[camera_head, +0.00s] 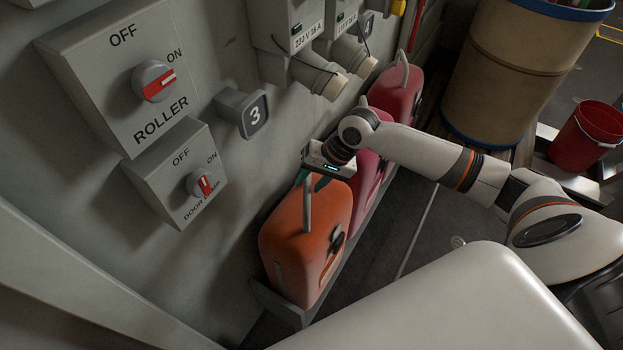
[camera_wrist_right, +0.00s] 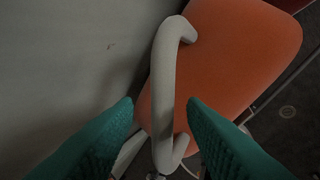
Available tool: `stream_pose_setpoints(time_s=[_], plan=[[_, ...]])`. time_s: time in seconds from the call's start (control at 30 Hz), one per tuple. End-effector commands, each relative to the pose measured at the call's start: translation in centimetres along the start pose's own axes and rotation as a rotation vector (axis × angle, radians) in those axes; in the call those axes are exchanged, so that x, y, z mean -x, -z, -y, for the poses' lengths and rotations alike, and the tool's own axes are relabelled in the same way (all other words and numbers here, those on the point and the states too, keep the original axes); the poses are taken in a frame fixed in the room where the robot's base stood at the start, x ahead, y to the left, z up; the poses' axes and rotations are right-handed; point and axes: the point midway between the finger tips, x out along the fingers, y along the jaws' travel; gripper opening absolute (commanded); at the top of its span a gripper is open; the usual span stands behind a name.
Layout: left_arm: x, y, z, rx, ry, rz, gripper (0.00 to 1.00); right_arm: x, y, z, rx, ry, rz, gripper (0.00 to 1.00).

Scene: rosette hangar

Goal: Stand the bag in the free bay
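An orange bag (camera_head: 305,235) with a pale grey loop handle (camera_head: 307,205) stands upright at the near end of a low grey rack (camera_head: 287,311) along the wall. My right gripper (camera_head: 314,182) is over its top. In the right wrist view, the green fingers (camera_wrist_right: 161,103) are open on either side of the handle (camera_wrist_right: 163,90), with gaps visible, and the orange bag (camera_wrist_right: 235,55) fills the upper right. A magenta bag (camera_head: 364,175) and a crimson bag (camera_head: 397,92) stand farther along the row. A free bay cannot be made out. My left gripper is not in view.
Wall boxes marked ROLLER (camera_head: 125,75) and DOOR LAMP (camera_head: 172,175), a number 3 plate (camera_head: 254,115) and sockets (camera_head: 318,75) jut out near the bags. A large drum (camera_head: 515,70) and red bucket (camera_head: 588,135) stand at right. Dark floor beside the rack is open.

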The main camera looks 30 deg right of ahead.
Motion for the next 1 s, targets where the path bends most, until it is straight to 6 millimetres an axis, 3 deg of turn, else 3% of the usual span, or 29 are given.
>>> stream_pose_setpoints(time_s=[0.17, 0.4, 0.6, 0.8, 1.0], plan=[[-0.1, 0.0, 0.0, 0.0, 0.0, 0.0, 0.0, 2.0, -0.1, 0.0, 0.001, 0.0, 0.003, 0.38], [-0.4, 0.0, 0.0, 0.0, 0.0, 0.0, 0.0, 7.2, -0.1, 0.1, 0.001, 0.001, 0.005, 0.38], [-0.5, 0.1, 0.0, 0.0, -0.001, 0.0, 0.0, 10.6, -0.1, 0.0, -0.001, 0.0, 0.002, 0.38], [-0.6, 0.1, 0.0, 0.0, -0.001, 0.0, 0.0, 11.9, 0.0, 0.0, 0.0, -0.001, 0.0, 0.38], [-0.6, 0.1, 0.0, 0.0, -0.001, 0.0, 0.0, 12.0, 0.0, -0.1, 0.0, -0.001, -0.001, 0.38]])
